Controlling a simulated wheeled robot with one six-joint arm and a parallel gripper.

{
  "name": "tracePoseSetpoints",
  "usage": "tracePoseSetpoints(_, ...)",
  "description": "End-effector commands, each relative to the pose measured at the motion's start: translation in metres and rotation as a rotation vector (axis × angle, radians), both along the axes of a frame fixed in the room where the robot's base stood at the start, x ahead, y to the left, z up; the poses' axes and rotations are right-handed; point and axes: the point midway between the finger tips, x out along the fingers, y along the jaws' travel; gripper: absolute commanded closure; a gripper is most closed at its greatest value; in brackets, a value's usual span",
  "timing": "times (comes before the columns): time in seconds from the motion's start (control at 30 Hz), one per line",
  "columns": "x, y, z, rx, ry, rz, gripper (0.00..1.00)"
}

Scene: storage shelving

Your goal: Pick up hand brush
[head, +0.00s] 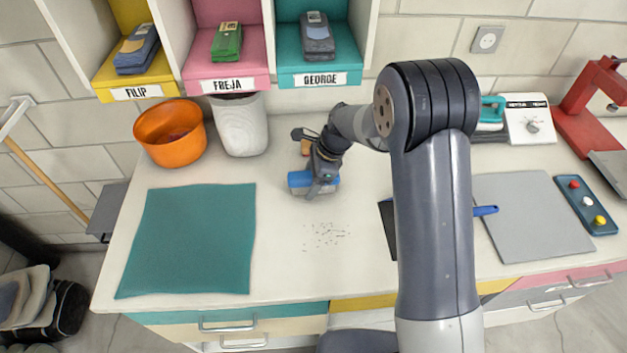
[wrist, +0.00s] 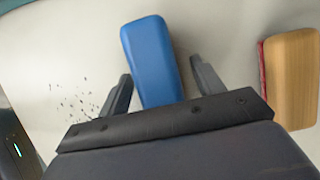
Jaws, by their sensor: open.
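The blue hand brush (head: 298,180) lies on the pale worktop, left of my arm. My gripper (head: 320,184) is over it, pointing down, and partly hides it. In the wrist view the brush (wrist: 152,50) shows as a smooth blue rounded body between the fingers. My gripper (wrist: 162,76) is open there, with one finger on either side of the brush. Gaps show beside the fingers. The near end of the brush is hidden behind the gripper body, and its bristles cannot be made out.
Dark crumbs (head: 326,235) lie in front of the brush. A wooden block with a red edge (wrist: 290,78) is right of the gripper. A teal cloth (head: 190,240), orange bowl (head: 170,134) and white bin (head: 240,126) stand left. A blue handle (head: 485,210) shows beside my arm.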

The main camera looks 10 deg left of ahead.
Motion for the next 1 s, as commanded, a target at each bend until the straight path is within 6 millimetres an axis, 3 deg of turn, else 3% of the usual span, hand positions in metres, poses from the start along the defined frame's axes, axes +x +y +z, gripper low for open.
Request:
tracePoseSetpoints(0.63,0.0,-0.0001,-0.0047,0.0,0.0,0.0,0.37)
tracePoseSetpoints(1.0,0.0,-0.0001,-0.0046,0.0,0.0,0.0,0.67)
